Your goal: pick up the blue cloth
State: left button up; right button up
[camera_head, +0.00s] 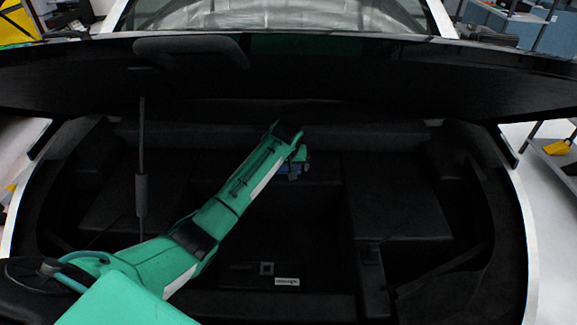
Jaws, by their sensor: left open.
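The blue cloth (290,169) shows as a small blue patch in the dark car trunk, near the middle of the view. My left arm reaches in from the lower left, and its gripper (298,158) is just above and beside the blue patch. The wrist and arm hide part of the cloth, and the fingers are small and dark. The left gripper is open; I cannot tell whether its fingers touch the cloth. My right gripper is not in view.
The trunk (400,215) has black side walls and raised blocks around a lower middle floor. A dark panel (400,75) spans the top. A thin upright strut (141,190) stands left of my arm. A small white label (287,282) is on the near floor.

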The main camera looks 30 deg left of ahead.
aim_at(288, 169)
pick_arm(q)
jog(key=shift+w+x, duration=0.2)
jog(key=shift+x, duration=1.85)
jog(key=shift+r, duration=0.1)
jog(key=c, duration=0.9)
jog(key=shift+a, duration=0.1)
